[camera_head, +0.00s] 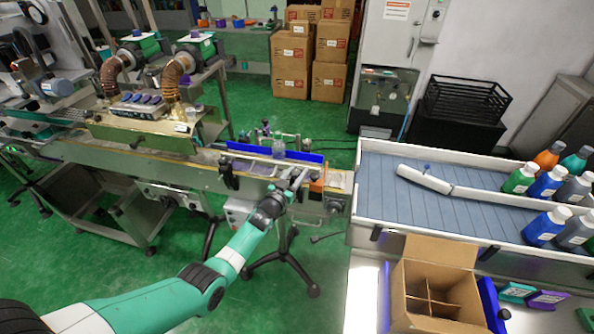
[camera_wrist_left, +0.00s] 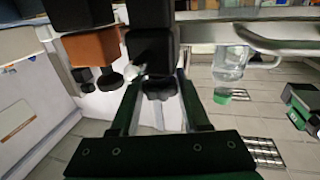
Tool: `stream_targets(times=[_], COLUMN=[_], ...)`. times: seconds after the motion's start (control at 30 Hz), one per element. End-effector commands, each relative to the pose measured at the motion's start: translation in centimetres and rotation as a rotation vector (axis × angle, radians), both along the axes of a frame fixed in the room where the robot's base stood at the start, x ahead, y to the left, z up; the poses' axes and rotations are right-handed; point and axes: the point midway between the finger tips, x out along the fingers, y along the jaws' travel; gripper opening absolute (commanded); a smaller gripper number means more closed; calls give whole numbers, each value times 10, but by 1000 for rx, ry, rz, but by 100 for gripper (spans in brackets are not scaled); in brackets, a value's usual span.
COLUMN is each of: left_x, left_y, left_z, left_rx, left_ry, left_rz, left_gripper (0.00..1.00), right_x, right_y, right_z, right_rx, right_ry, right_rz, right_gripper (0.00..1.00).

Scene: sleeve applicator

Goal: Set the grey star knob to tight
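A dark grey star-shaped knob (camera_wrist_left: 159,88) shows in the left wrist view, below a black block on the machine. My left gripper (camera_wrist_left: 158,92) reaches toward it with its two fingers apart, one on each side of the knob in the picture. I cannot tell whether either finger touches the knob. In the head view my left gripper (camera_head: 296,180) is at the front edge of the conveyor. The knob cannot be made out there, and its tight or loose setting is not readable. My right gripper is in neither view.
A clear bottle (camera_head: 278,146) stands on the conveyor by a blue guide rail (camera_head: 300,155); it also shows in the left wrist view (camera_wrist_left: 230,65). An orange block (camera_wrist_left: 92,46) and black knobs sit beside the star knob. An open carton (camera_head: 410,290) is at lower right.

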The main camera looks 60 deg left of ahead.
Motion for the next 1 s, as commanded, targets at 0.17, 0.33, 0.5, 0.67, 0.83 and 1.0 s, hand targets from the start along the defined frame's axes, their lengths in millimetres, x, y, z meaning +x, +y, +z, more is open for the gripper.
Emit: stream_targets(times=[0.17, 0.33, 0.5, 0.67, 0.83, 1.0], left_x=[1, 1, -3, -23, -58, -85], left_y=[0, 0, -2, -15, -39, -58], left_z=[4, 3, 3, 8, 7, 5], left_rx=[4, 3, 1, -1, -1, 2], left_ry=[-6, -4, -2, 1, -1, -2], left_rz=[-2, -1, 0, 1, 1, 0], left_gripper=[74, 74, 74, 74, 74, 74], right_x=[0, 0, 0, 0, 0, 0], right_y=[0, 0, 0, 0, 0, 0], right_z=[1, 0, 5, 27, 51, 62], right_rx=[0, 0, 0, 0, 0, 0], right_ry=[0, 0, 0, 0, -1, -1], right_rz=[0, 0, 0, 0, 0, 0], right_gripper=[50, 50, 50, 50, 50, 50])
